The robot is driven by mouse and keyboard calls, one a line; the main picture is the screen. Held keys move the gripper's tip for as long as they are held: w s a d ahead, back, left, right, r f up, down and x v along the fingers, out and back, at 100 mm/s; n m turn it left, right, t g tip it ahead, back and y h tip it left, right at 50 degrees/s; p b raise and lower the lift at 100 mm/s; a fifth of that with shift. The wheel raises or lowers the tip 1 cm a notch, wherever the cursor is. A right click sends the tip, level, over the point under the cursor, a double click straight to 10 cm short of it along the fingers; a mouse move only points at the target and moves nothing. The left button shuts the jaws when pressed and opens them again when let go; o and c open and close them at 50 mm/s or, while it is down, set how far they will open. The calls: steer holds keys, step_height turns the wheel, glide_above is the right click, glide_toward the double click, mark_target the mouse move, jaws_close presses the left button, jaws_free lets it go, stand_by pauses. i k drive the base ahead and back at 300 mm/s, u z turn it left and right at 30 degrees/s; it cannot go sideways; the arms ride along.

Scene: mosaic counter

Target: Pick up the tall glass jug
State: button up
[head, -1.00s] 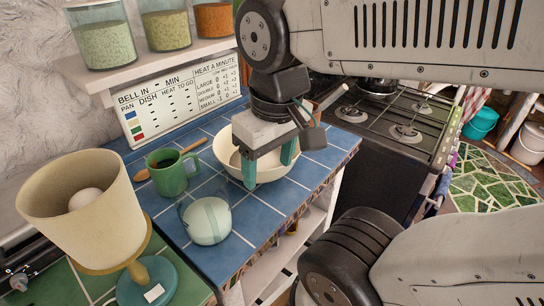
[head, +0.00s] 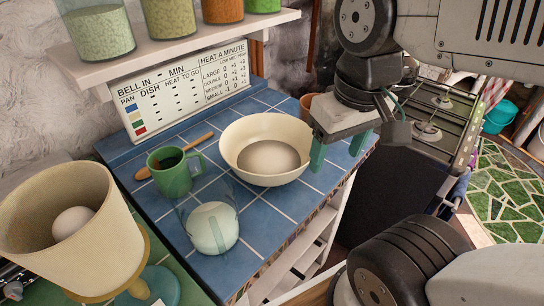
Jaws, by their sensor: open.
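A clear glass vessel (head: 212,228), which looks like the tall glass jug, stands near the front edge of the blue tiled counter (head: 262,222). It seems to hold something pale in its lower part, and its clear upper walls are hard to make out. My gripper (head: 338,152) is open and empty, with its teal fingers pointing down. It is to the right of the cream bowl and beyond the jug, near the counter's right edge.
A cream bowl (head: 245,130) stands behind the jug, and a green mug (head: 175,178) stands behind it to the left. A wooden spoon (head: 200,141) lies behind the mug. A cream lamp (head: 110,255) is at front left. A shelf with jars (head: 95,28) overhangs the back.

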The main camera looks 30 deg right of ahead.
mark_target(202, 196)
steer(key=k, duration=1)
steer(key=z, duration=1.5)
steer(key=i, duration=1)
steer(key=u, duration=2.3)
